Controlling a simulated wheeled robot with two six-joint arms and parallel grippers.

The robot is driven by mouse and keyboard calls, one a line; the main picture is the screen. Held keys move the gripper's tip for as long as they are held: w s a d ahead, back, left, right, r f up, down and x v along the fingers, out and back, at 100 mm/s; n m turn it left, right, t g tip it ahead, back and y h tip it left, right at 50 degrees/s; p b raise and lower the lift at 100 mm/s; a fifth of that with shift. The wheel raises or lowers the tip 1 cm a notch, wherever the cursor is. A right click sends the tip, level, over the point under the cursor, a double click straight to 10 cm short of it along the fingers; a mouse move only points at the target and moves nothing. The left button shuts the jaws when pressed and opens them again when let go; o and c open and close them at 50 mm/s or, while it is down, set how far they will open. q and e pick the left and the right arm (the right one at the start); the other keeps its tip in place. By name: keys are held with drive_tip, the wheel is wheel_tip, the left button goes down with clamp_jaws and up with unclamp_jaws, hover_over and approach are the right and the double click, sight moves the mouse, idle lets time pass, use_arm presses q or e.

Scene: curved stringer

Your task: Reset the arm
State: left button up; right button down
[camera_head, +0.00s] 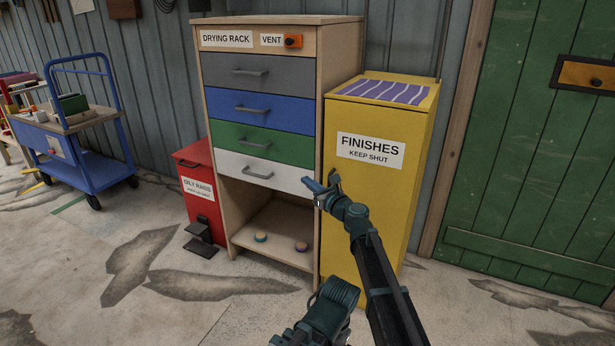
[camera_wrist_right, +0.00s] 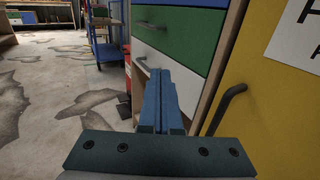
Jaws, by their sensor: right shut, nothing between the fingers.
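My right arm rises from the bottom of the head view. Its gripper (camera_head: 313,186) is in front of the edge between the drying rack (camera_head: 310,120) and the yellow finishes cabinet (camera_head: 375,225). In the right wrist view the blue fingers of the right gripper (camera_wrist_right: 158,82) are together and hold nothing. The white drawer (camera_wrist_right: 153,62) of the rack lies beyond them, and the dark cabinet handle (camera_wrist_right: 226,108) is to their right. The rack's drawers and the cabinet door look shut. My left gripper is not in view.
A red oily rags bin (camera_head: 198,165) with a pedal stands left of the rack. A blue cart (camera_head: 85,165) stands far left. A green door (camera_head: 535,160) is at right.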

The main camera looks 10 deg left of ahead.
drive_tip(key=s+d+f+n+g+h, duration=0.2)
drive_tip(key=s+d+f+n+g, duration=0.1)
drive_tip(key=s+d+f+n, duration=0.5)
drive_tip(key=s+d+f+n+g+h, duration=0.2)
drive_tip(key=s+d+f+n+g, duration=0.3)
drive_tip(key=s+n, duration=0.45)
drive_tip(key=s+d+f+n+g+h, duration=0.2)
drive_tip(key=s+d+f+n+h, duration=0.25)
drive_tip(key=s+d, duration=0.5)
drive_tip(key=s+d+f+n+g+h, duration=0.2)
drive_tip(key=s+d+f+n+h, duration=0.25)
drive_tip(key=s+d, duration=0.5)
drive_tip(key=s+a+n+h, duration=0.1)
drive_tip(key=s+a+n, duration=0.35)
drive_tip(key=a, duration=0.45)
use_arm(q)
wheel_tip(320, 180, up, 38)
drive_tip(key=p, duration=3.8)
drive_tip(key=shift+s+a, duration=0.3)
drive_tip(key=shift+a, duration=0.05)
use_arm(e)
wheel_tip(320, 180, up, 38)
drive_tip(key=shift+s+g, duration=0.15)
drive_tip(key=shift+g, duration=0.25)
